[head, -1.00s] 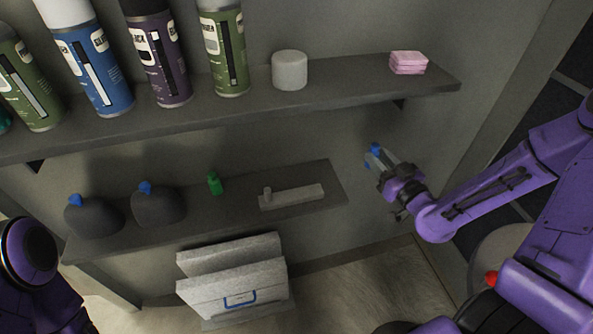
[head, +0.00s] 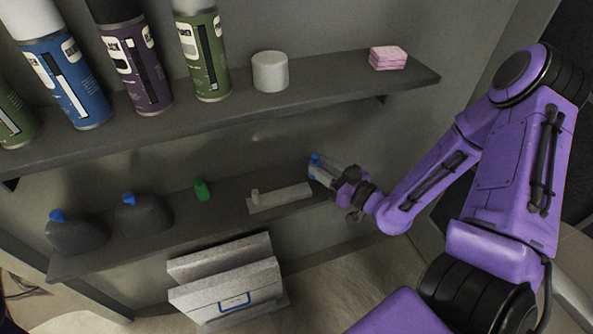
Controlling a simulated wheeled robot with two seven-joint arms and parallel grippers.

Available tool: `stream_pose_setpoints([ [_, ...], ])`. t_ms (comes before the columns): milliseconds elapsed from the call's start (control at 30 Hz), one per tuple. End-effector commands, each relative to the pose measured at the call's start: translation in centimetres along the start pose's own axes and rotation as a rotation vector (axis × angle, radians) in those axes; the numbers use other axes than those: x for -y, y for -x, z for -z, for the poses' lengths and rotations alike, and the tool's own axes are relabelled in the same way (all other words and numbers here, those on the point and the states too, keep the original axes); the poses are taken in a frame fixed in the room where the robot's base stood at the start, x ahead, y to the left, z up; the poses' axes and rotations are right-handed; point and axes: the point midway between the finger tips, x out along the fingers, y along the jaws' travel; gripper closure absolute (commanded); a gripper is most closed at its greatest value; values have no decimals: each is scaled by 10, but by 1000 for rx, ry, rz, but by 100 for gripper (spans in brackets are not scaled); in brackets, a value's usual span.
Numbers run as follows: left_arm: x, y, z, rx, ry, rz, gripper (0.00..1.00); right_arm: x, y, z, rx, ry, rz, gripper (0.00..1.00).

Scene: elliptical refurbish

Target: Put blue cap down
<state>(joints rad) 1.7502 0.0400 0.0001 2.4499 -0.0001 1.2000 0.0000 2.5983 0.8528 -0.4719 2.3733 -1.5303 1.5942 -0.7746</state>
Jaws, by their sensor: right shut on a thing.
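My right gripper (head: 322,172) is shut on a small blue cap (head: 315,159). It holds the cap at the right end of the lower shelf (head: 225,212), close to a flat grey holder (head: 280,197) with a small raised post. I cannot tell whether the cap touches the shelf. A green cap-like piece (head: 202,189) stands on the lower shelf left of the holder. My left gripper is not in view.
Two dark rounded containers with blue tops (head: 78,236) (head: 143,214) stand on the lower shelf's left. The upper shelf (head: 330,88) holds several spray cans, a white cylinder (head: 270,72) and pink sponges (head: 388,58). A grey toolbox (head: 232,296) stands below.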

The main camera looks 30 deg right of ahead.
Motion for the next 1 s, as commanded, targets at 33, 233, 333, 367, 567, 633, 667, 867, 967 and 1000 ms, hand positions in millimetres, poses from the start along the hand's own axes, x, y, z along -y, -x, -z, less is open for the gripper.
stream_pose_setpoints([
  [33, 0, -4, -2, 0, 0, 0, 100, 0, -9, -7, -1, -2, -1, 100],
  [233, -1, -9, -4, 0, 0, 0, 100, 0, -36, -20, 1, -1, -2, 100],
  [333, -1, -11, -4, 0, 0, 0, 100, 0, -43, -23, 1, 1, -1, 100],
  [367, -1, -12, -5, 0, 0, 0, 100, 0, -46, -25, 0, 1, 0, 100],
  [567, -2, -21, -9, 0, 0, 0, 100, 0, -73, -46, 2, -1, 0, 100],
  [633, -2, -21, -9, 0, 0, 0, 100, 0, -76, -47, 1, -1, -1, 100],
  [667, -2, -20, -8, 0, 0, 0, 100, 0, -76, -47, 1, -1, -1, 100],
  [867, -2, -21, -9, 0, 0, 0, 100, 0, -76, -47, 0, -1, -1, 100],
  [967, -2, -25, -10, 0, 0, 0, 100, 0, -76, -51, 0, -1, 0, 100],
  [1000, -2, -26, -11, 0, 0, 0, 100, 0, -76, -53, 0, -1, 0, 100],
])
